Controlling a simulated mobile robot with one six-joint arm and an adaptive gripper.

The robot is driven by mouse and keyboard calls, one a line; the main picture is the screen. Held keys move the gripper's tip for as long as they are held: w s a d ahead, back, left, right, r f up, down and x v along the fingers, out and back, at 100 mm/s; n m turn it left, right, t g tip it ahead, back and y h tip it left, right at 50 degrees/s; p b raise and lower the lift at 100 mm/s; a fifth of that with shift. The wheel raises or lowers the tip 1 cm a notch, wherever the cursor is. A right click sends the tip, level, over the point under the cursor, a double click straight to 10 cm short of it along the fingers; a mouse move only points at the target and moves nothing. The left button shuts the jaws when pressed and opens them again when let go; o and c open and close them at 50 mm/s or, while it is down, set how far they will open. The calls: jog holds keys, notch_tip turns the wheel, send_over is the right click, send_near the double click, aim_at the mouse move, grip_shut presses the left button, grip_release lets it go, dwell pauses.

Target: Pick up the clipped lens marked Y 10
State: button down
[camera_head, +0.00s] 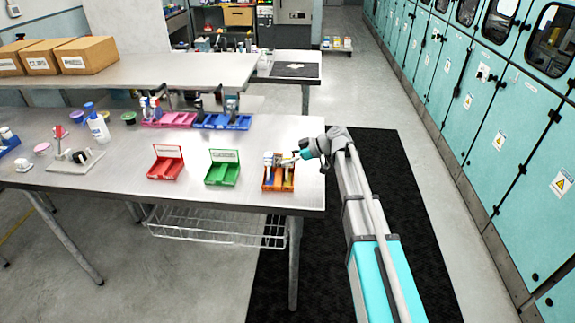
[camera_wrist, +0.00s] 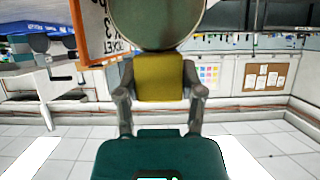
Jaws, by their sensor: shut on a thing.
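My gripper (camera_wrist: 160,90) is shut on the yellow clip (camera_wrist: 158,77) of a clipped lens, with a finger on each side. The lens's round grey-green disc (camera_wrist: 158,22) stands above the clip and is cut off by the top of the wrist view. No marking such as Y 10 can be read on it. In the head view my gripper (camera_head: 297,157) is at the orange bin (camera_head: 278,188), near its upper right part. The held lens is too small to make out clearly there.
A green bin (camera_head: 223,174) and a red bin (camera_head: 166,171) with label panels stand left of the orange bin on the metal table (camera_head: 120,180). An orange-edged lettered panel (camera_wrist: 98,30) is close at left in the wrist view. Pink and blue trays (camera_head: 221,122) stand farther back.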

jog(key=shift+r, duration=0.2)
notch_tip(320, 180, up, 3)
jog(key=p, duration=0.3)
jog(key=s+d+r+p, duration=0.2)
jog(key=s+r+p, duration=0.7)
jog(key=s, duration=0.4)
jog(key=shift+s+d+r+p, duration=0.3)
jog(key=shift+s+d+p, duration=0.05)
jog(key=shift+s+p, duration=0.1)
jog(key=shift+w, duration=0.1)
